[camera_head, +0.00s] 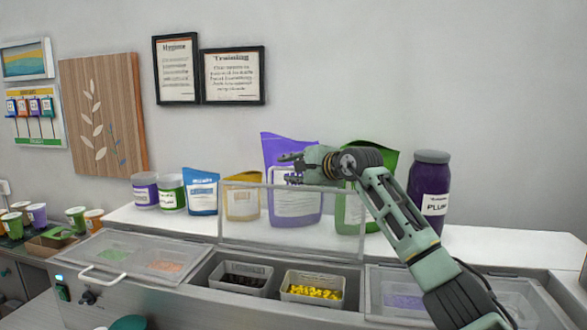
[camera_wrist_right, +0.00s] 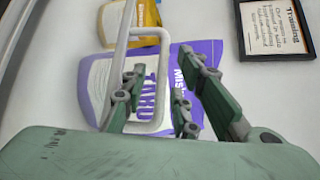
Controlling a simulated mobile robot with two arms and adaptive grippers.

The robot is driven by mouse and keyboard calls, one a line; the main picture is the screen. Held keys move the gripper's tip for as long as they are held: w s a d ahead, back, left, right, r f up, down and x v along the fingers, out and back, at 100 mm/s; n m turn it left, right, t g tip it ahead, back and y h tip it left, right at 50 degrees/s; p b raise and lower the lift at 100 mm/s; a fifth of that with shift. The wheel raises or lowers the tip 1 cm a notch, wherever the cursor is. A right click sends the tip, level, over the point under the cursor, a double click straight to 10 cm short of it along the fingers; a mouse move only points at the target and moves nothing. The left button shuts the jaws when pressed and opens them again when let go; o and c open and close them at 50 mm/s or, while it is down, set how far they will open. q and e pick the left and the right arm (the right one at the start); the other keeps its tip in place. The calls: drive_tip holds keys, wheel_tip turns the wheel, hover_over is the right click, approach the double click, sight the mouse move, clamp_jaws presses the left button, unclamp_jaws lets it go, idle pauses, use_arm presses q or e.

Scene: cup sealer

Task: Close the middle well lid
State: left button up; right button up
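The middle well lid (camera_head: 246,234) is a clear panel standing raised at the back of the middle well (camera_head: 274,287), which is open. The lid's white loop handle (camera_wrist_right: 164,80) shows in the right wrist view, between the fingers of my right gripper (camera_wrist_right: 158,98). In the head view, my right gripper (camera_head: 287,168) is at the upper edge of the raised lid, pointing left. Its fingers are apart, and I cannot tell whether they touch the handle. My left gripper is not in view.
The left lid (camera_head: 122,262) and right lid (camera_head: 420,290) lie flat. Bins of dark pieces (camera_head: 241,280) and yellow pieces (camera_head: 312,291) sit in the middle well. A purple pouch (camera_head: 272,150), green pouch (camera_head: 385,158) and plum jar (camera_head: 430,176) stand behind.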

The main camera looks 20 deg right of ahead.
drive_tip(key=shift+s+r, duration=0.1)
drive_tip(key=shift+c, duration=0.7)
clamp_jaws()
drive_tip(key=shift+f, duration=0.2)
drive_tip(key=s+a+t+b, duration=0.1)
drive_tip(key=s+a+b, duration=0.6)
drive_tip(key=s+b, duration=0.2)
drive_tip(key=shift+s+f+n+b, duration=0.25)
drive_tip(key=shift+n+b, duration=0.15)
drive_tip(key=shift+b, duration=0.6)
drive_tip(key=shift+a, duration=0.1)
